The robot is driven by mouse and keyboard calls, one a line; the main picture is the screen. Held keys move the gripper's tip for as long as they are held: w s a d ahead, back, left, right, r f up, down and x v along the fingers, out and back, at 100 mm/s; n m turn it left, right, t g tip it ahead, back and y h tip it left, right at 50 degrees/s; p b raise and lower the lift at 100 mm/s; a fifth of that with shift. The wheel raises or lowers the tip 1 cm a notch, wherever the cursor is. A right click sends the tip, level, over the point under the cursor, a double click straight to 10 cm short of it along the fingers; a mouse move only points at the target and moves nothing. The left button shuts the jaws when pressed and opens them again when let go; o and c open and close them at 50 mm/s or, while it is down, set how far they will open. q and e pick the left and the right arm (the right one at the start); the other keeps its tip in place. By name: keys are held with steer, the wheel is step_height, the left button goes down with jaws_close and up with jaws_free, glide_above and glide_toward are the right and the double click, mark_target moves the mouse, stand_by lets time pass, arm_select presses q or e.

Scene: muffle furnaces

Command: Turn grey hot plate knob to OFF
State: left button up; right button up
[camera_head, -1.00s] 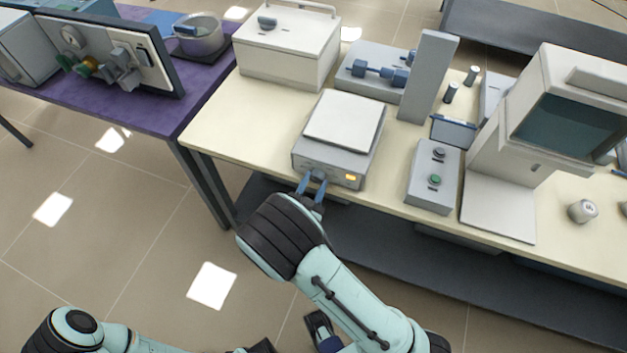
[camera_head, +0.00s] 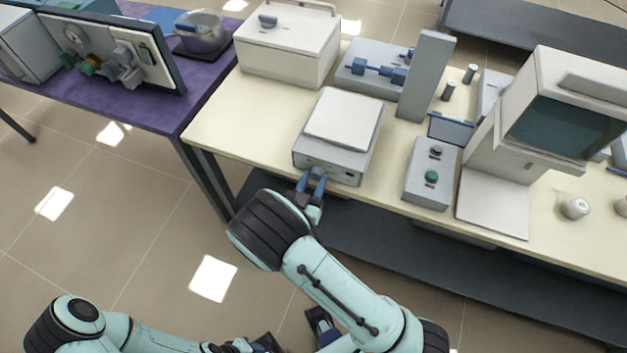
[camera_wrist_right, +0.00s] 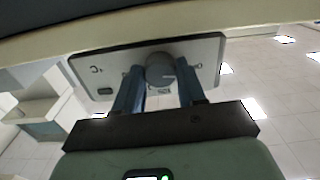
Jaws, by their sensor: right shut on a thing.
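The grey hot plate (camera_head: 339,119), with a pale square top, stands at the front edge of the cream bench. My right gripper (camera_head: 311,178) is at the left part of its front panel. In the right wrist view the round grey knob (camera_wrist_right: 160,69) sits on the panel (camera_wrist_right: 112,66) between the two blue fingers of the right gripper (camera_wrist_right: 158,85), which is shut on it. The panel's small indicator window (camera_head: 349,180) is dark. In the head view the fingers hide the knob. My left arm is low in the head view; its gripper's opening is unclear.
A control box (camera_head: 432,172) with a black and a green knob stands right of the hot plate. A large white instrument (camera_head: 546,120) stands farther right. Open floor lies in front.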

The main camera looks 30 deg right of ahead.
steer(key=o, duration=0.8)
steer(key=shift+a, duration=0.1)
steer(key=b+v, duration=0.1)
steer(key=v, duration=1.2)
steer(key=shift+s, duration=0.2)
